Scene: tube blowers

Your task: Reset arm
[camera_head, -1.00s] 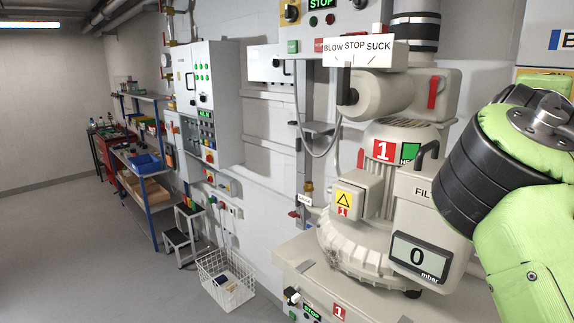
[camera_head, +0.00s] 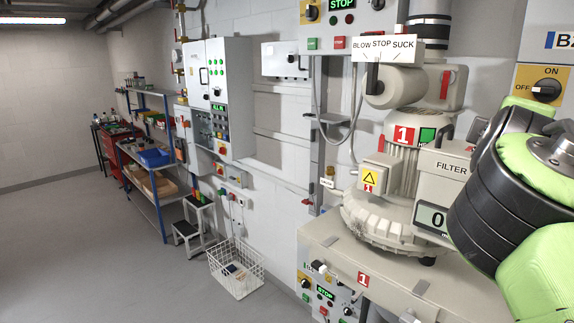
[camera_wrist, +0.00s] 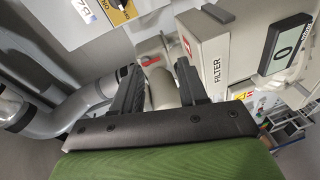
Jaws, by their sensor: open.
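My gripper (camera_wrist: 158,88) shows in the wrist view with its two dark fingers apart and nothing seen between them. Beyond the fingers are a pale cylinder and the beige filter box (camera_wrist: 212,50), with its grey display reading 0. In the head view my green and black arm fills the right side and my gripper is not seen. Arm and filter box (camera_head: 442,178) overlap there, and the arm hides part of the box. Whether they touch cannot be told. The blower unit marked 1 (camera_head: 388,215) stands left of the arm.
A BLOW STOP SUCK sign (camera_head: 385,48) hangs above the blower. An ON/OFF switch panel (camera_head: 541,88) is behind my arm. A wire basket (camera_head: 236,270), a step stool (camera_head: 190,232) and a shelf (camera_head: 150,160) line the wall. The floor (camera_head: 90,260) at left is clear.

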